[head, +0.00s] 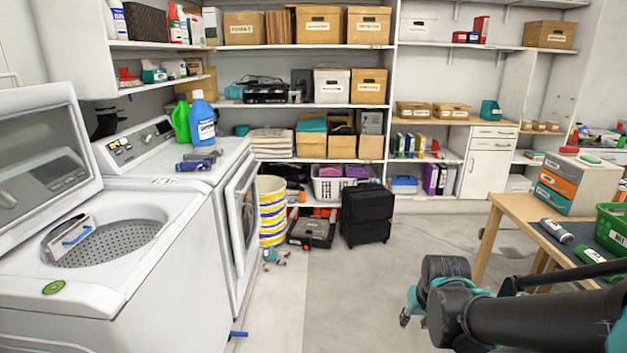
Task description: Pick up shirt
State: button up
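I cannot make out a shirt for certain in the head view. A stack of pale, folded or flat layered items (271,142) lies on a middle shelf at the back, too small to identify. A small dark grey-blue bundle (199,160) lies on the left-hand machine tops, also unclear. My arm reaches in from the lower right, black with teal parts. Its far end, with a small grey-teal piece that may be my gripper (405,317), hangs over the floor, apart from the shelves and machines. Its fingers are not clear.
An open top-loading washer (105,245) and a front-loading machine (240,215) stand at left. A striped bucket (272,212), black cases (366,215) and small items are on the floor. A wooden table (520,212) stands at right. The floor between is mostly clear.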

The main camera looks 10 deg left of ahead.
aim_at(200, 165)
jog(key=i+l+u, duration=0.1)
jog(key=i+u, duration=0.25)
jog(key=i, duration=0.15)
jog(key=i+l+u, duration=0.3)
jog(key=i, duration=0.2)
jog(key=i+l+u, duration=0.35)
jog(key=i+j, duration=0.1)
jog(key=i, duration=0.05)
